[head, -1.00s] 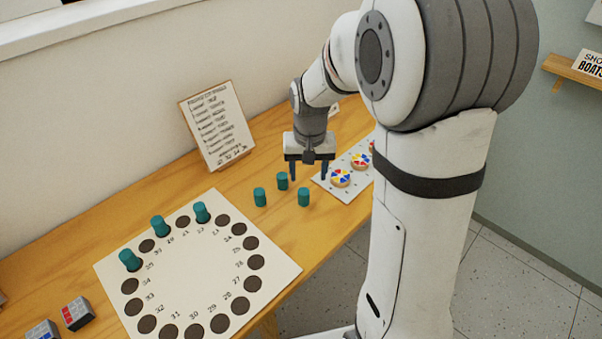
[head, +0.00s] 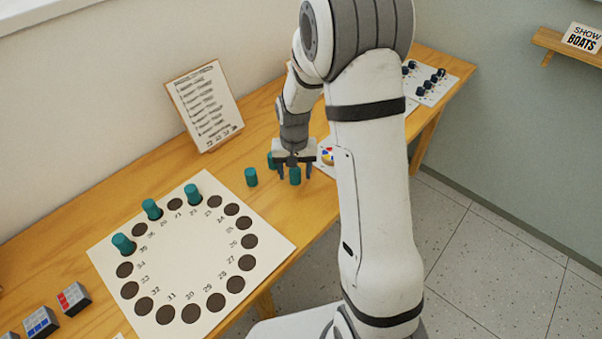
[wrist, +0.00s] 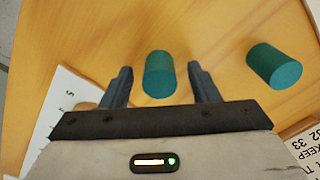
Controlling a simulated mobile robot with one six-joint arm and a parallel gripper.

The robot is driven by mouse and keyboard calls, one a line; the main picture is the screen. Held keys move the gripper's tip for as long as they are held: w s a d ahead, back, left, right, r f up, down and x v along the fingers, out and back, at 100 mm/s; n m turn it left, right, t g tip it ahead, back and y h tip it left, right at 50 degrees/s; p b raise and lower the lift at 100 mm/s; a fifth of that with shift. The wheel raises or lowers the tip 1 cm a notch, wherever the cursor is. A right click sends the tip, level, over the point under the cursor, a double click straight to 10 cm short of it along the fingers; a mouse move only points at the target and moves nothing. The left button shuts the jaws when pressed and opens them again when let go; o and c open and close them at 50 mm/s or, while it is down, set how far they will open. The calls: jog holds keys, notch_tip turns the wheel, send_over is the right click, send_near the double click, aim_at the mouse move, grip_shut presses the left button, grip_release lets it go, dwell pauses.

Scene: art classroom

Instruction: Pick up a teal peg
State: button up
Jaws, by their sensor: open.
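Three loose teal pegs stand on the wooden table in the head view: a front peg (head: 295,176), a rear peg (head: 272,161) partly hidden by my gripper, and a left peg (head: 251,177). My gripper (head: 294,173) is open and points down at the front peg, with a finger on either side of it. In the wrist view a teal peg (wrist: 159,75) lies between the open fingers (wrist: 160,68), with gaps showing on both sides. Another teal peg (wrist: 274,66) is outside the right finger. Contact is not visible.
A white board (head: 190,255) with a ring of numbered holes lies to the left, with three teal pegs in it. A framed sign (head: 205,105) stands behind. Painted discs on a sheet (head: 327,155) are right of my gripper. Small blocks (head: 70,298) sit at lower left.

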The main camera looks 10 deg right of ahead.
jog(key=c, duration=1)
jog(key=shift+r, duration=0.1)
jog(key=shift+c, duration=0.2)
